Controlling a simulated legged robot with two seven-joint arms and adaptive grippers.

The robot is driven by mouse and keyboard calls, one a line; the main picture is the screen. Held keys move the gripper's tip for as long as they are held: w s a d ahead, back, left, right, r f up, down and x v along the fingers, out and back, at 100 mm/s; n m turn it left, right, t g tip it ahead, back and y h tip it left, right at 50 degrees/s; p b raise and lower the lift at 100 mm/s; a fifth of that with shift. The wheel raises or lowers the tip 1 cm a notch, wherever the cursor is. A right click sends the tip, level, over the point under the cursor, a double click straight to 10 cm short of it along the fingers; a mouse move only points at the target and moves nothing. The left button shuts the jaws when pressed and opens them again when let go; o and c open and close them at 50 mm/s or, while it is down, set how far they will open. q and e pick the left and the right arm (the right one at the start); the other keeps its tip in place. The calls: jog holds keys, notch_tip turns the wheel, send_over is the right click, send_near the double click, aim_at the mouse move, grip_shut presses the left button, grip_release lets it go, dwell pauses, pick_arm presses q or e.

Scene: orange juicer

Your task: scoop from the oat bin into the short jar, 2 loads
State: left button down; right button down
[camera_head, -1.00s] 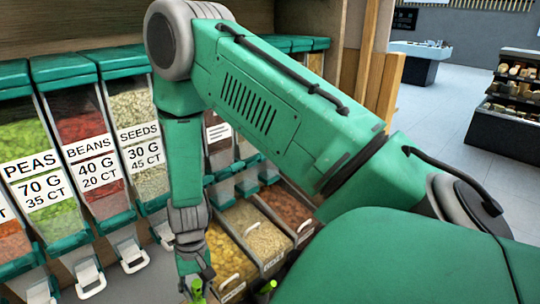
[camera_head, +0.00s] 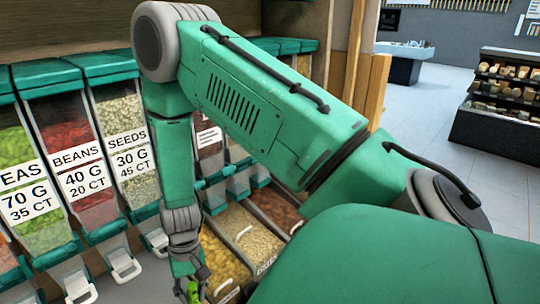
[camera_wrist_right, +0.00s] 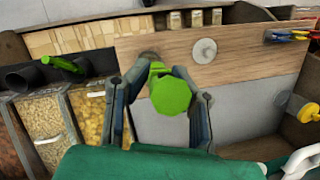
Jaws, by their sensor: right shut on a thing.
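My right gripper (camera_head: 190,285) is at the bottom of the head view, in front of the open bins. In the right wrist view its fingers (camera_wrist_right: 165,95) are shut on a bright green scoop (camera_wrist_right: 172,96), seen nearly end-on. A bin of pale flakes (camera_head: 250,235), which looks like the oat bin, is the middle of the open bins, right of the gripper. It also shows in the right wrist view (camera_wrist_right: 40,115), left of the gripper. I cannot make out the short jar. My left gripper is out of view.
A bin of yellow bits (camera_head: 222,262) and one of brown bits (camera_head: 276,207) flank the pale bin. Sloped dispensers (camera_head: 75,120) stand at left. Another green handle (camera_wrist_right: 65,64) sits by dark tubes. A wooden board (camera_wrist_right: 220,55) lies ahead of the gripper.

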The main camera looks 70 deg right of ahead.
aim_at(194, 291)
jog(key=shift+w+a, duration=0.15)
jog(key=shift+a+r, duration=0.1)
jog(key=shift+r, duration=0.2)
jog(key=shift+s+a+r, duration=0.15)
jog(key=shift+s+r, duration=0.35)
jog(key=shift+r, duration=0.25)
jog(key=shift+s+a+r, duration=0.1)
jog(key=shift+s+r, duration=0.35)
jog(key=shift+r, duration=0.25)
jog(key=shift+s+a+r, duration=0.15)
jog(key=shift+s+r, duration=0.35)
jog(key=shift+r, duration=0.25)
